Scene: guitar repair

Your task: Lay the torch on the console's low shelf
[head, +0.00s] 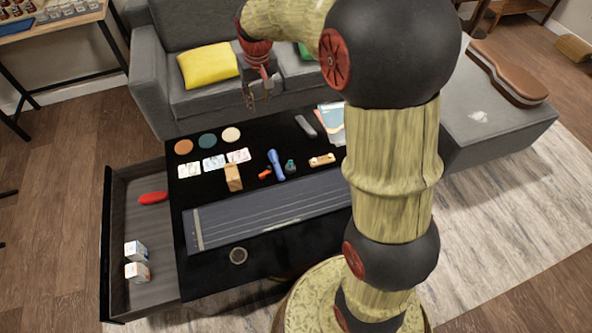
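A blue, torch-shaped object (276,165) lies on the black coffee table (212,268), near its middle. It looks like the torch. My gripper (260,97) hangs in front of the grey sofa, above and beyond the table's back edge, apart from the blue object. Its fingers look spread, with nothing seen between them. A wooden-topped, black-legged stand (50,32) at the top left may be the console. No low shelf on it can be made out.
An open drawer (150,235) at the table's left holds a red object (153,198) and small white boxes (137,271). A long fretboard-like panel (270,217), a wooden block (233,177) and coasters (207,141) lie on the table. Wooden floor is clear at left.

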